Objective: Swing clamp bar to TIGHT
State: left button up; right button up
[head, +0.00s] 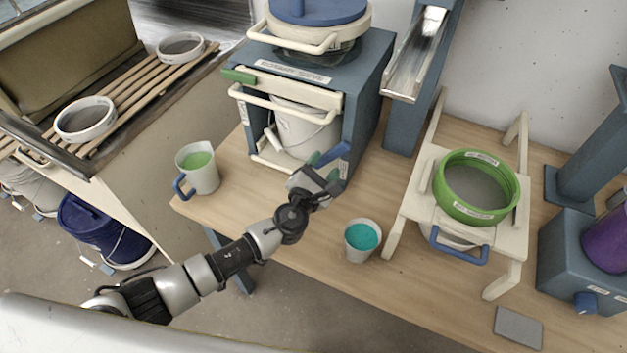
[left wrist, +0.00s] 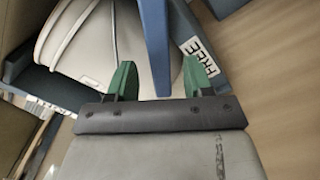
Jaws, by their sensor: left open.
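The clamp bar (head: 334,152) is a blue bar at the lower front right of the blue-grey sieve housing (head: 367,85). It also shows in the left wrist view (left wrist: 154,45), where it runs down between my two green fingertips. My left gripper (head: 323,168) is open around the end of the bar, with gaps on both sides. A white label reading FREE (left wrist: 200,57) is close to the right finger. I cannot make out a TIGHT label. A white bucket (head: 303,128) sits inside the housing, left of the bar. My right gripper is not in view.
A green-filled mug (head: 198,170) stands left of my arm. A teal-filled cup (head: 361,241) stands on the table to the right of my gripper. A green sieve (head: 476,187) rests on a cream stand further right. Bare table lies between the cup and the housing.

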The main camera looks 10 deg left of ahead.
pick_arm(q)
jog(key=v, duration=0.9)
jog(key=shift+w+r, duration=0.1)
jog(key=shift+w, duration=0.05)
jog(key=shift+c, duration=0.3)
